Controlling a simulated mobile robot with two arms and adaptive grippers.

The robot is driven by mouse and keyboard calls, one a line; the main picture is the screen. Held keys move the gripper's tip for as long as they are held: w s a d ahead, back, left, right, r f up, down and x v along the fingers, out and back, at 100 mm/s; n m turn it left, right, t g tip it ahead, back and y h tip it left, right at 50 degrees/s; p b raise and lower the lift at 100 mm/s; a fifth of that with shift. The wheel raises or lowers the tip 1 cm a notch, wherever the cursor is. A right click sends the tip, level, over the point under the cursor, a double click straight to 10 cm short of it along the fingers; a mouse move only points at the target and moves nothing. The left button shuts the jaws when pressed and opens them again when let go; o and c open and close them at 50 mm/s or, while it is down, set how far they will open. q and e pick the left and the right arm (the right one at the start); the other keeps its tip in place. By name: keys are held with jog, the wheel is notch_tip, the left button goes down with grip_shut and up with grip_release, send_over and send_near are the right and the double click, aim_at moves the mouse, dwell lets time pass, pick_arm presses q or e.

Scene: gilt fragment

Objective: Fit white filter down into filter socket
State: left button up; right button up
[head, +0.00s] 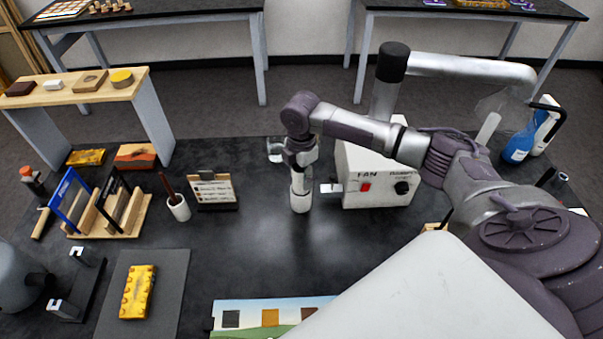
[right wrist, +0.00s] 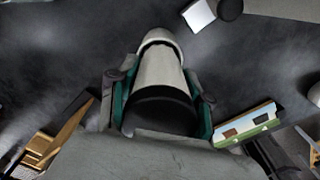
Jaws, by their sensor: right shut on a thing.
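My right gripper (head: 300,172) reaches down over the dark bench, left of the white fan box (head: 372,170). It is shut on a pale cylinder, which looks like the white filter (head: 300,196). In the right wrist view the filter (right wrist: 160,68) sits between the two green-lined fingers, with a dark band at its near end. The filter looks upright in the head view; I cannot tell whether its lower end touches the bench. I cannot make out the filter socket with certainty. My left gripper is not in view.
A glass beaker (head: 275,150) stands close behind the right gripper. A small clipboard stand (head: 215,192) and a white cup (head: 178,207) are to the left. A metal duct (head: 460,68) rises behind the box. The bench in front of the gripper is mostly clear.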

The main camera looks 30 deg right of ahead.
jog(key=shift+f, duration=0.4)
jog(key=o, duration=1.2)
jog(key=shift+c, duration=0.2)
jog(key=shift+r, duration=0.1)
notch_tip(320, 180, up, 13)
jog(key=shift+r+b, duration=0.1)
jog(key=shift+b, duration=1.1)
jog(key=shift+f, duration=0.2)
